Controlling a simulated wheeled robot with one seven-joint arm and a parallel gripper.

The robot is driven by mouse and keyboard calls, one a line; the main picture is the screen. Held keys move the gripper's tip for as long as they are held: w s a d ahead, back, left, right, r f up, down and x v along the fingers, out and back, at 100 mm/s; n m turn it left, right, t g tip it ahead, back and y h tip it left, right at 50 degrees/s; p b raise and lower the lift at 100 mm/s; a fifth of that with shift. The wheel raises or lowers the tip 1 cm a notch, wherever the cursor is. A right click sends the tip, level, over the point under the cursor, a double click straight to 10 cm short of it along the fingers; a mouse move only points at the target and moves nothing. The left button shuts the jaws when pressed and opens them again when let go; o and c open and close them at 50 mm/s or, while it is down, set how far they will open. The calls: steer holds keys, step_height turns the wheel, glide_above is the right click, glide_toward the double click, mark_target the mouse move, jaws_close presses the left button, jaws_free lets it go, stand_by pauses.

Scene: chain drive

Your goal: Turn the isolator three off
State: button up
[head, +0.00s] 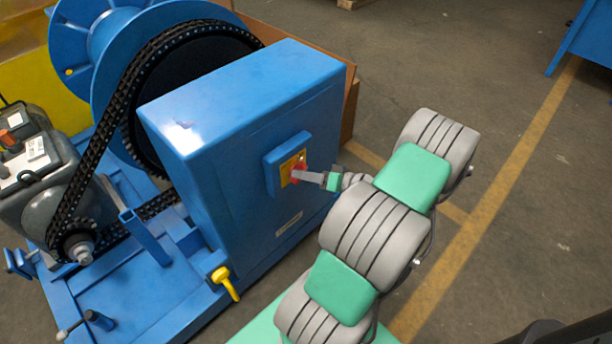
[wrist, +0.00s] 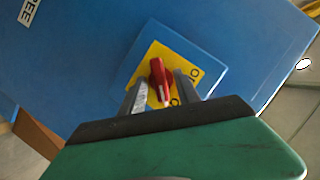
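The isolator is a blue box with a yellow plate (wrist: 188,67) and a red rotary handle (wrist: 159,74), set on the side of a blue cabinet (head: 233,130). In the head view the red handle (head: 298,171) is partly hidden by my gripper. My gripper (wrist: 158,88) is at the plate, with one finger on each side of the red handle. In the wrist view a gap shows between the fingers and the handle, so the gripper looks open around it. Part of the plate's lettering is hidden by the fingers.
A black chain (head: 104,135) runs over a large wheel to a small sprocket left of the cabinet. A yellow lever (head: 225,281) sticks out at the cabinet's foot. A grey motor unit (head: 40,165) stands at the left. Open floor lies to the right.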

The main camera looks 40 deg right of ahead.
steer(key=shift+c, duration=0.2)
jaws_close()
